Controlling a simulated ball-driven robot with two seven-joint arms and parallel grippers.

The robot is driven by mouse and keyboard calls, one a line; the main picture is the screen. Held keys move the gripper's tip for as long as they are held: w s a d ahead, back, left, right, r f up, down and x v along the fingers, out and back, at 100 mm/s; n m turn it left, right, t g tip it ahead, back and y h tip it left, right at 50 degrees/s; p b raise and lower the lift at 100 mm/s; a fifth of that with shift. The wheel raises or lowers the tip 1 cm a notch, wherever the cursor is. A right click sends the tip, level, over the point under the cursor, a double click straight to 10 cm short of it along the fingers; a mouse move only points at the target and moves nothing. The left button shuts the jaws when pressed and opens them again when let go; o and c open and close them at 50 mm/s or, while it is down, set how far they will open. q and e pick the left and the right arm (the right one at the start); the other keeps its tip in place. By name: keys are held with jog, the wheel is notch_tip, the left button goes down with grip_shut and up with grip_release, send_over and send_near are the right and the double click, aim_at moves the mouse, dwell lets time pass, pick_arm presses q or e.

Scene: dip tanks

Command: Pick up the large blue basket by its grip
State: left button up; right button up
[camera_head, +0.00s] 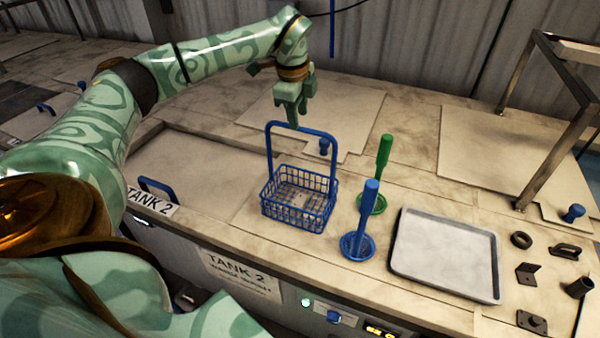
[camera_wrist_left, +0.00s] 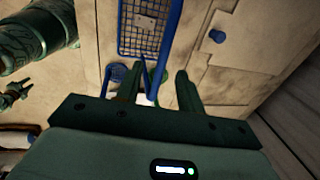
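The large blue basket (camera_head: 292,217) is a wire-mesh box standing upright on the bench top. Its tall hoop handle rises to a blue grip bar (camera_head: 312,131). My left gripper (camera_head: 293,122) points down at the left part of the grip, its tips overlapping the bar in the head view. In the left wrist view, the basket (camera_wrist_left: 143,28) is at the top, and its handle runs down toward the open left gripper (camera_wrist_left: 158,88). The fingers stand apart; I cannot tell whether the bar is between them. The basket looks empty.
A round blue dipper (camera_head: 357,246) and a green one (camera_head: 382,158) stand upright right of the basket. A grey tray (camera_head: 445,255) and several small dark parts lie further right. A blue lid handle (camera_head: 157,187) is left. A metal frame (camera_head: 553,150) stands at right.

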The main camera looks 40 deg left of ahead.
aim_at(301, 127)
pick_arm(q)
jog(key=f, duration=0.1)
jog(key=w+f, duration=0.1)
jog(key=f, duration=0.1)
jog(key=shift+a+f+p, duration=0.15)
jog(key=shift+f+p, duration=0.05)
jog(key=shift+p, duration=0.1)
jog(key=shift+r, duration=0.1)
grip_shut()
dwell(1.0)
